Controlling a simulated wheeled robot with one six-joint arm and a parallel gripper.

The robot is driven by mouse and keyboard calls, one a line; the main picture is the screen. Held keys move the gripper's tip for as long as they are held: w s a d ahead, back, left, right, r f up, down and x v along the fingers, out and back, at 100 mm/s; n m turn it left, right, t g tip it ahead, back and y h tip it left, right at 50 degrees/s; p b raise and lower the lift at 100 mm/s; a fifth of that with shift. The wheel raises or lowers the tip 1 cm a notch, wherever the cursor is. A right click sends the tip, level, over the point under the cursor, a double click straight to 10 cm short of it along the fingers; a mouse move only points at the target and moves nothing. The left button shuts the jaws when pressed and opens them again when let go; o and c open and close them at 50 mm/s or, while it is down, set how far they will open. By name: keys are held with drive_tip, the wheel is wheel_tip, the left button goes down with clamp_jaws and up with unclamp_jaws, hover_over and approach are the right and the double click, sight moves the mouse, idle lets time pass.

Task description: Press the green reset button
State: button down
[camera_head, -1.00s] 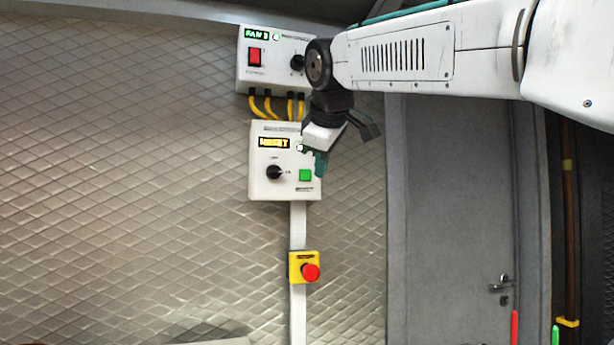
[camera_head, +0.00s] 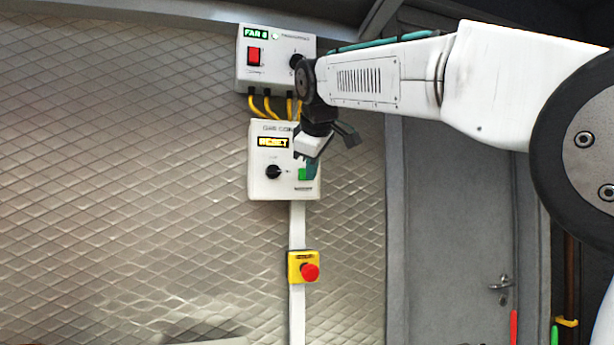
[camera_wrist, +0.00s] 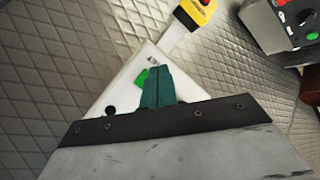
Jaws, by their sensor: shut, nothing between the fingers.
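The green reset button (camera_head: 302,174) is on the lower right of a white control box (camera_head: 258,186) on the wall. The box has a lit amber display (camera_head: 272,142) and a black knob (camera_head: 273,171). My gripper (camera_head: 311,172) is shut and empty, its teal fingertips in front of the box and partly covering the button. In the wrist view, the green button (camera_wrist: 142,77) shows just left of the shut teal fingers (camera_wrist: 155,86). I cannot tell whether the fingertips touch the button or the box.
Above is another white box (camera_head: 277,72) with a red switch (camera_head: 254,56), joined by yellow cables (camera_head: 267,106). Below is a yellow emergency-stop box (camera_head: 296,258) with a red button (camera_head: 310,271). A grey door (camera_head: 448,220) stands right. The quilted wall at left is clear.

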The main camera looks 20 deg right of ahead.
sight(306, 184)
drive_tip(key=shift+w, duration=1.05)
idle(1.3)
drive_tip(key=shift+w, duration=0.35)
drive_tip(key=shift+w, duration=0.45)
idle(0.6)
drive_tip(key=shift+s, duration=0.85)
drive_tip(key=s, duration=0.5)
idle(0.3)
